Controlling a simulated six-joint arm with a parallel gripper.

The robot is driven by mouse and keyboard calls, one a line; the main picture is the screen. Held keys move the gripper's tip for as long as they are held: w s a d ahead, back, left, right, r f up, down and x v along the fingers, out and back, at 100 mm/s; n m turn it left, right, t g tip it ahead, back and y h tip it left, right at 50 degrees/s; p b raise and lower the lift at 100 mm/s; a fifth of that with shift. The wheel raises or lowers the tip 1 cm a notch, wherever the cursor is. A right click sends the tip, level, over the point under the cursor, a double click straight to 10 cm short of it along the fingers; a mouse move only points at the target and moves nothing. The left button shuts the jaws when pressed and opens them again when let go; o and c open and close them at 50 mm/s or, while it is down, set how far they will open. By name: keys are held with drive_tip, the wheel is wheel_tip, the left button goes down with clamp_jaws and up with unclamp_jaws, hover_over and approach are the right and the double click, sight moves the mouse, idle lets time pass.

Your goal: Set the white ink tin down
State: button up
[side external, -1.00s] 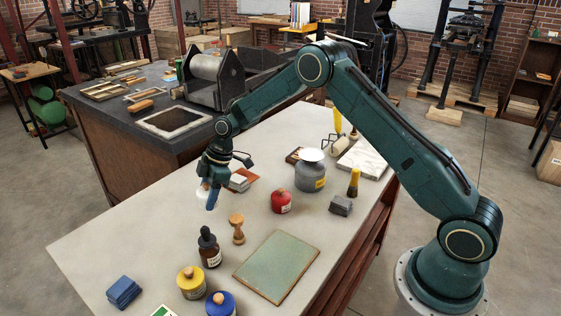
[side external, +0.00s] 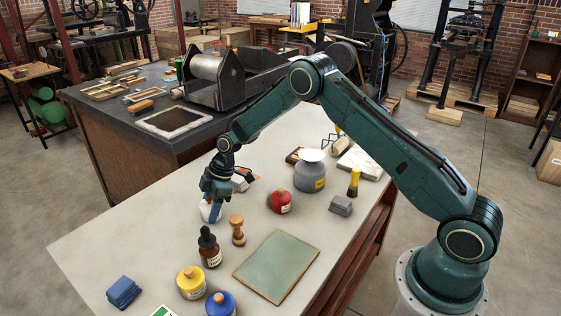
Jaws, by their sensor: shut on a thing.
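The white ink tin (side external: 206,212) shows as a small white piece between the fingers of my gripper (side external: 211,212). My gripper points down and is shut on it, low over the pale table at its left part. The fingers and gripper body hide much of the tin. I cannot tell whether its base touches the table.
A wooden stamp handle (side external: 237,229) and a dark dropper bottle (side external: 209,247) stand close in front. A red tin (side external: 280,201), grey jar (side external: 310,175) and green plate (side external: 277,266) lie to the right. Yellow (side external: 191,282) and blue (side external: 220,304) tins stand nearer. Bare table (side external: 130,240) lies left.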

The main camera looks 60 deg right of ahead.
drive_tip(key=shift+f, duration=0.1)
drive_tip(key=o, duration=1.1)
drive_tip(key=shift+o, duration=0.2)
drive_tip(key=v, duration=1.2)
drive_tip(key=shift+r, duration=0.2)
